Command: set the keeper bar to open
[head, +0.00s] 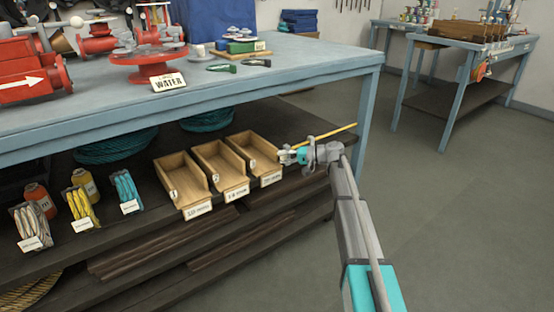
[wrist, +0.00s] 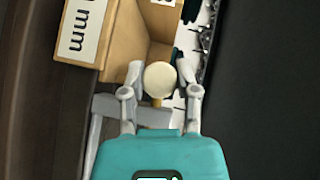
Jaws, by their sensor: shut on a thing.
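My gripper (head: 294,155) is at the right end of the lower shelf, beside the rightmost wooden bin. In the wrist view its fingers (wrist: 160,84) are closed on both sides of a round cream knob (wrist: 159,77) with a brass-coloured stem under it. A thin yellow bar (head: 337,131) slants up to the right behind my gripper in the head view; it looks like the keeper bar. I cannot tell whether the knob is joined to it, as my gripper hides that part. A grey bar (wrist: 105,105) crosses under the fingers in the wrist view.
Three wooden bins (head: 222,190) with labels stand in a row on the dark shelf (head: 300,117). The blue bench top (head: 330,63) and its leg (head: 369,103) are above and near my arm. Rope hanks (head: 80,209) lie left.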

